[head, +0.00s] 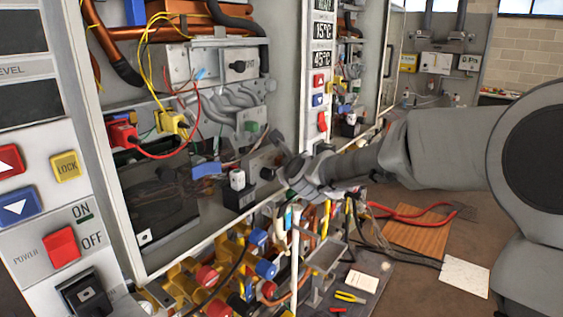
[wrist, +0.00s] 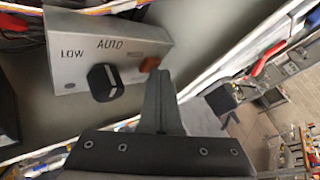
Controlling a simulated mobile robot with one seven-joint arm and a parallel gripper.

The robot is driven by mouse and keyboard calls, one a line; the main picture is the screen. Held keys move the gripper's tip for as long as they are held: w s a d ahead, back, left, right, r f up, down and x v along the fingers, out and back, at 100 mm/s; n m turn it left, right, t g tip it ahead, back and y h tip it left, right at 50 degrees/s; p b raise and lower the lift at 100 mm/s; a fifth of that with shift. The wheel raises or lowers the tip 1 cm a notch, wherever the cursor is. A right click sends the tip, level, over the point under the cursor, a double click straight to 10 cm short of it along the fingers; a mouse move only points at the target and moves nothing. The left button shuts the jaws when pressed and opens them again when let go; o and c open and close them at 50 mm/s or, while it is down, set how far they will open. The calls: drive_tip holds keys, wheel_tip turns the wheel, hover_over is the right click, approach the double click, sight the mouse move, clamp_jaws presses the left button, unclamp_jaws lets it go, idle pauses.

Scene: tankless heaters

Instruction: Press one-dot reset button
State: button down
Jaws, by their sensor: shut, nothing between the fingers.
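My gripper (head: 290,165) is shut and empty. It reaches from the right to the open heater cabinet (head: 284,40), in front of a small grey metal box (head: 262,160). In the wrist view, the closed fingers (wrist: 160,78) are beside the right edge of this box (wrist: 75,60). The box has a black knob (wrist: 103,82) and the words LOW and AUTO. A small orange-brown part (wrist: 150,64) is at its right edge, close to the fingertips; I cannot tell whether they touch. I cannot make out a one-dot mark on any button.
Colored valves and pipes (head: 215,275) crowd the space below the cabinet. A black switch box with a white top (head: 238,190) stands left of my gripper. A second heater (head: 352,60) is behind.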

idle(0.4)
drive_tip(key=shift+s+d+f+b, duration=0.15)
drive_tip(key=shift+s+d+b, duration=0.15)
drive_tip(key=shift+b, duration=0.5)
drive_tip(key=shift+s+d+b, duration=0.2)
drive_tip(key=shift+d+b, duration=0.2)
drive_tip(key=shift+b, duration=0.05)
drive_tip(key=d+b, duration=0.1)
drive_tip(key=b, duration=0.4)
drive_tip(key=s+d+b, duration=0.1)
drive_tip(key=d+b, duration=0.1)
drive_tip(key=b, duration=0.2)
drive_tip(key=shift+s+f+b, duration=0.1)
drive_tip(key=shift+s+b, duration=0.1)
drive_tip(key=shift+b, duration=0.15)
drive_tip(key=shift+s+d+b, duration=0.1)
drive_tip(key=shift+d+b, duration=0.1)
drive_tip(key=shift+b, duration=0.65)
drive_tip(key=s+b, duration=0.1)
drive_tip(key=b, duration=0.3)
drive_tip(key=shift+d, duration=0.35)
